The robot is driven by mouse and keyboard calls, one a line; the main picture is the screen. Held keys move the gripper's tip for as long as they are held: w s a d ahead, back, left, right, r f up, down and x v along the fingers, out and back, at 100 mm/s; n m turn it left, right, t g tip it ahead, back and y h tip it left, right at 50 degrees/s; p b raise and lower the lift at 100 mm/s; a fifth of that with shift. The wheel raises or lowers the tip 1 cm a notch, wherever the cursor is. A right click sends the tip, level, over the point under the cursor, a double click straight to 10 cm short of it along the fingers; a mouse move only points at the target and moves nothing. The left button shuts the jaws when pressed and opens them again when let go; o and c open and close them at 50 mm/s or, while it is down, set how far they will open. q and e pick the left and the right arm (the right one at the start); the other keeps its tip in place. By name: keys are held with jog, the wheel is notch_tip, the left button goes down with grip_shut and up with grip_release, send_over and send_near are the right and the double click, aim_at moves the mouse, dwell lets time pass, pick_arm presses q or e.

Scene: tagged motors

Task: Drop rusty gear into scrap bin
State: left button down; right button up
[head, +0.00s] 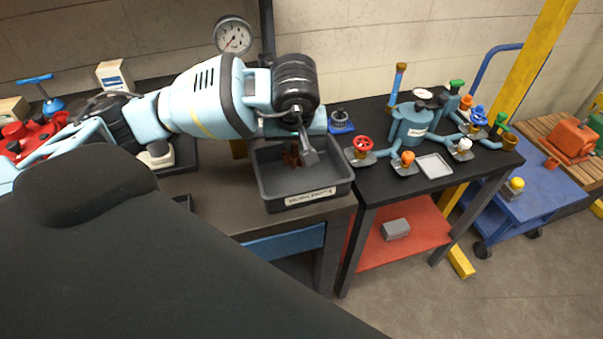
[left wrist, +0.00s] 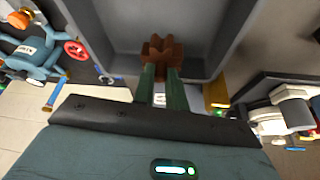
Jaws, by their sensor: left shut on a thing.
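The rusty gear (left wrist: 161,56) is a brown toothed piece held between the fingertips of my left gripper (left wrist: 160,78) in the left wrist view. In the head view the gear (head: 292,158) shows partly behind the gripper (head: 305,148). The gripper is shut on it, over the scrap bin. The scrap bin (head: 303,198) is a dark grey open tray with a white label on its front wall. Its wall also shows in the left wrist view (left wrist: 205,25). I cannot tell how far the gear is above the bin floor. My right gripper is not in view.
The bin stands at the right end of a dark workbench (head: 230,208). A black table (head: 445,165) with valves and a blue tank (head: 410,125) is close on the right.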

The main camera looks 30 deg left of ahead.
pick_arm(q)
jog(key=shift+r, duration=0.1)
jog(key=c, duration=1.5)
grip_release()
jog(key=shift+o, duration=0.8)
jog(key=v, duration=0.7)
jog(key=shift+r, duration=0.35)
jog(key=shift+s+d, duration=0.1)
jog(key=shift+s, duration=0.05)
